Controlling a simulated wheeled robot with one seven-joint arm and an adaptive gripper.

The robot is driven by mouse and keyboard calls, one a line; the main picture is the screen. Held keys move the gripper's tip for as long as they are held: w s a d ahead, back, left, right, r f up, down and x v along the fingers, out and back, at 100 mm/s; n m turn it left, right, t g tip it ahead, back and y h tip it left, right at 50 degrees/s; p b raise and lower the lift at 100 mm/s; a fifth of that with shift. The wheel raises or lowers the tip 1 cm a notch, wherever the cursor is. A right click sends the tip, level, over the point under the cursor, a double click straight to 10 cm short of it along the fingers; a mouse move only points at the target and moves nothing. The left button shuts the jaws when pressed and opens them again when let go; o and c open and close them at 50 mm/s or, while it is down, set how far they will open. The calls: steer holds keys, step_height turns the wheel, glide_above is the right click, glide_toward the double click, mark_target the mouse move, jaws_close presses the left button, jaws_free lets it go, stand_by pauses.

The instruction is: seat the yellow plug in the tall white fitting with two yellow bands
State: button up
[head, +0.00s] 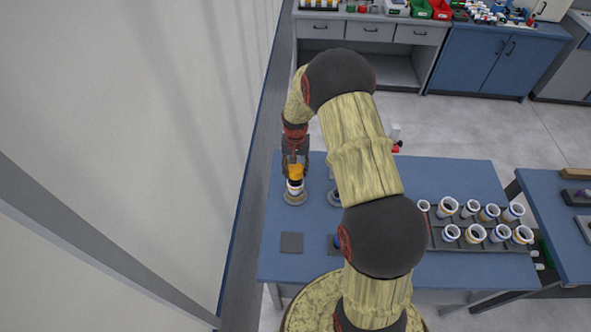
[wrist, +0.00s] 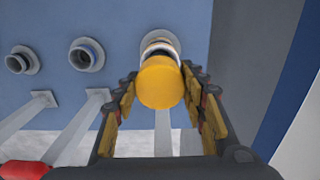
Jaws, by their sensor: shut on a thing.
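The yellow plug (head: 296,170) is between the fingers of my gripper (head: 295,160), which is shut on it; in the wrist view the plug (wrist: 160,84) shows its round yellow end between the two fingers (wrist: 162,92). The tall white fitting (head: 295,188) stands upright on a round grey base at the left of the blue table, right below the plug. In the wrist view the fitting (wrist: 160,42) is mostly hidden behind the plug. The plug looks lined up with the fitting's top, but I cannot tell how far in it sits.
Another fitting base (head: 334,198) is partly hidden by my arm. Two short fittings (wrist: 86,54) (wrist: 20,61) show in the wrist view. A grey square plate (head: 291,242) lies in front. A grey rack (head: 480,245) with several white pipe pieces stands at the right.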

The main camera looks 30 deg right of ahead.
mark_target(296, 168)
steer(key=shift+f+b, duration=1.25)
steer(key=shift+f, duration=0.65)
stand_by(1.1)
steer(key=o, duration=1.3)
step_height(296, 168, up, 12)
stand_by(0.4)
